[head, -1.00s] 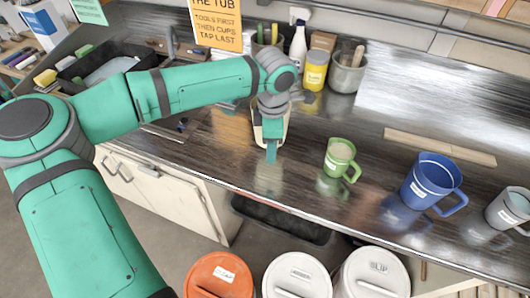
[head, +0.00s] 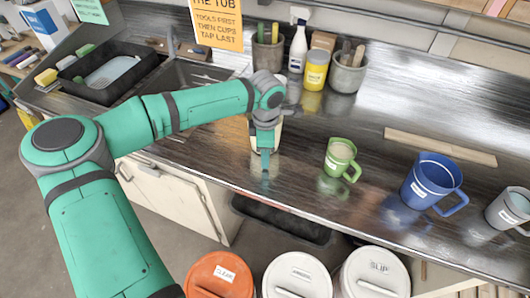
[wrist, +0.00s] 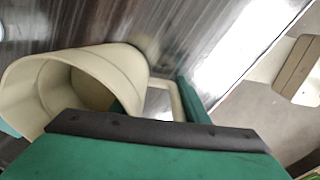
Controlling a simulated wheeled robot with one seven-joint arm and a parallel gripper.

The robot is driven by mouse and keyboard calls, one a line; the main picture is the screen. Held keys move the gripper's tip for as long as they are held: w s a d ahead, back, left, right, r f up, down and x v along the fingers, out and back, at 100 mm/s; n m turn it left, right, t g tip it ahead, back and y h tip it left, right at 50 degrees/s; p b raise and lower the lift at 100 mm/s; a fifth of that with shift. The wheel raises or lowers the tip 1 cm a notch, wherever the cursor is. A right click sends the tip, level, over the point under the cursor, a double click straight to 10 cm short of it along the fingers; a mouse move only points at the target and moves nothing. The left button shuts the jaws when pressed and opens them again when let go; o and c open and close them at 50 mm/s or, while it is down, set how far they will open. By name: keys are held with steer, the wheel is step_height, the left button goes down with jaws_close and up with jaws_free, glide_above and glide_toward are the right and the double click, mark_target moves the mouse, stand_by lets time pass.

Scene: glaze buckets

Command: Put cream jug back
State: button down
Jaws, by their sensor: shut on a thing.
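The cream jug (head: 279,134) is mostly hidden behind my gripper (head: 265,158) in the head view, at the middle of the metal counter (head: 215,152). In the wrist view the jug (wrist: 118,68) lies at the left with its wide mouth facing left and its square handle (wrist: 178,96) toward the right. My gripper is shut on the jug, at the handle side, with a green finger showing inside the handle area. I cannot tell whether the jug's base touches the counter.
A green mug (head: 340,155), a blue jug (head: 428,182) and a grey mug (head: 508,207) stand to the right. A wooden strip (head: 440,147) lies behind them. Pots and bottles line the back; a black tub (head: 148,64) is at left. Lidded buckets (head: 297,275) stand below the front edge.

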steer(key=shift+f, duration=0.1)
steer(key=c, duration=1)
jaws_free()
steer(key=r, duration=1.2)
steer(key=shift+s+d+r, duration=0.1)
steer(key=shift+s, duration=0.3)
